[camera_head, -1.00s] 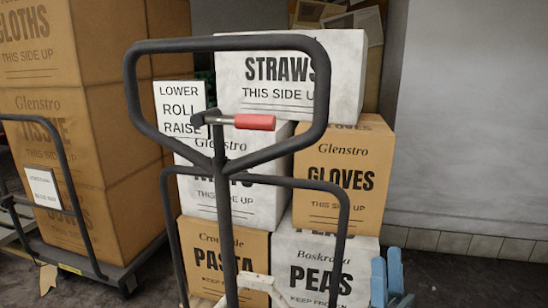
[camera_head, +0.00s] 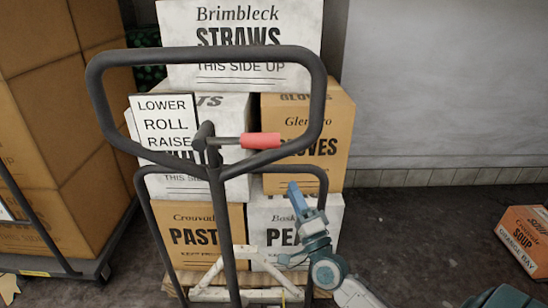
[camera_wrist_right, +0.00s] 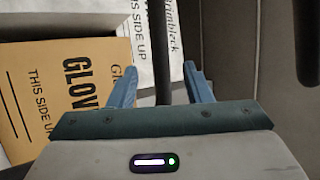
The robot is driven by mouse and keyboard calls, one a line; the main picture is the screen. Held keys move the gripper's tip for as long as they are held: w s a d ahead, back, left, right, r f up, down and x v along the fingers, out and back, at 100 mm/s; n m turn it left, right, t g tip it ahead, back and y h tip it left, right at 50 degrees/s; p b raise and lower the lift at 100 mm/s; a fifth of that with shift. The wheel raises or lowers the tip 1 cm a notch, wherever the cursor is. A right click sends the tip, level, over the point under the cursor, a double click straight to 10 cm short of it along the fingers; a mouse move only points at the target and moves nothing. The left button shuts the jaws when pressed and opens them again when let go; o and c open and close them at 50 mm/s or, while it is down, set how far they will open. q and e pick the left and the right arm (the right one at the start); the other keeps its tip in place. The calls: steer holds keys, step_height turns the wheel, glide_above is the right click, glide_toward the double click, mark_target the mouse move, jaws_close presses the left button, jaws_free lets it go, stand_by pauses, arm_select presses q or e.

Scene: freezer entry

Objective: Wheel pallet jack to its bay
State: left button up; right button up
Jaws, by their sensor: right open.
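The pallet jack has a dark looped handle (camera_head: 318,100) with a red-gripped lever (camera_head: 258,140) and a sign reading LOWER, ROLL, RAISE (camera_head: 165,123). A lower dark tube frame (camera_head: 148,215) stands behind the handle post. My right gripper (camera_head: 300,195) is beside the right upright of this frame, with blue fingers pointing up. In the right wrist view it is open (camera_wrist_right: 160,82), and a dark bar (camera_wrist_right: 161,50) shows between its fingers. Contact cannot be told. My left gripper is out of view.
Stacked cartons, including a STRAWS box (camera_head: 240,40) and a GLOVES box (camera_head: 330,125), stand on a wooden pallet (camera_head: 175,285) behind the handle. A loaded cart (camera_head: 60,262) is at left. A SOUP carton (camera_head: 525,235) lies at right. Floor between is clear.

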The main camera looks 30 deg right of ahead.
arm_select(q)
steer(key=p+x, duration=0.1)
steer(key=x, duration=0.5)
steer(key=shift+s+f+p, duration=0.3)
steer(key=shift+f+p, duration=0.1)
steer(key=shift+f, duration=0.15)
arm_select(e)
steer(key=x, duration=0.9)
steer(key=shift+w, duration=0.3)
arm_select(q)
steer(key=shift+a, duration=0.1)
arm_select(e)
steer(key=shift+r, duration=0.1)
jaws_close()
